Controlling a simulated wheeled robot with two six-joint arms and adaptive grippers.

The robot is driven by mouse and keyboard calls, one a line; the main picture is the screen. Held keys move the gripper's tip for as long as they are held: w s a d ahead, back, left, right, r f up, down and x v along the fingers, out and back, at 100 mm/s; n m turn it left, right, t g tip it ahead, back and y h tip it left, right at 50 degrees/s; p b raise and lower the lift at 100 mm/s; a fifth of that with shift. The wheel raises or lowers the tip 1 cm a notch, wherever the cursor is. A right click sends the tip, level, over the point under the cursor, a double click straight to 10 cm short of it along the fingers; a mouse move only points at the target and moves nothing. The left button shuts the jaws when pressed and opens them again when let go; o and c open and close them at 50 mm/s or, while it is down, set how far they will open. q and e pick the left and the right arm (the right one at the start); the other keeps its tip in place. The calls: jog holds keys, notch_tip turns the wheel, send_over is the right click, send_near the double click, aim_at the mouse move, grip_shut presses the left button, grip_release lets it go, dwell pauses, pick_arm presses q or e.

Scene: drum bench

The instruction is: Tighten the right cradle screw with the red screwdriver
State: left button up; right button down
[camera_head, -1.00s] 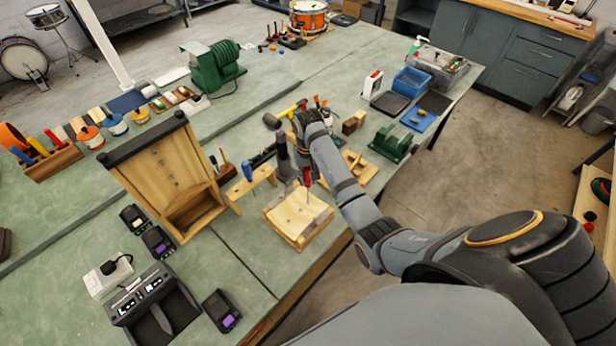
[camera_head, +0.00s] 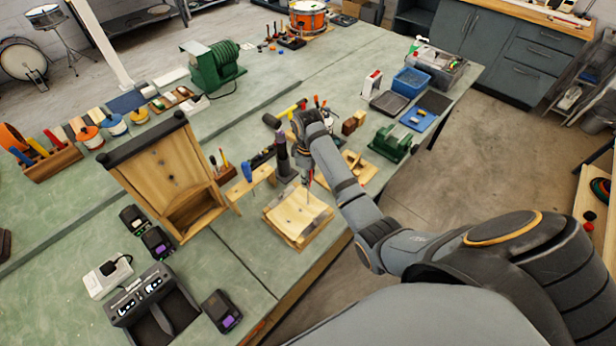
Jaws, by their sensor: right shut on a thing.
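The wooden cradle (camera_head: 297,218) sits on the green bench near its front edge, with dark dots that look like screws on its pale top. My right gripper (camera_head: 308,163) is above the cradle's back right side, with its fingers partly hidden by my own wrist. It is shut on the red screwdriver (camera_head: 310,177), which hangs roughly upright, shaft down. The tip is close to the cradle's right side; I cannot tell whether it touches the right screw. My left gripper is out of view.
A wooden stand with a blue-handled screwdriver (camera_head: 247,171) is left of the cradle. A tall wooden frame (camera_head: 165,170) stands further left. A green vise-like tool (camera_head: 391,144) is to the right. Black chargers and batteries (camera_head: 221,311) lie at the front left.

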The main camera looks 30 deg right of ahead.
jog(key=shift+f, duration=0.3)
jog(key=m, duration=0.5)
jog(key=shift+s, duration=0.1)
jog(key=m, duration=0.5)
jog(key=m, duration=0.5)
dwell(0.4)
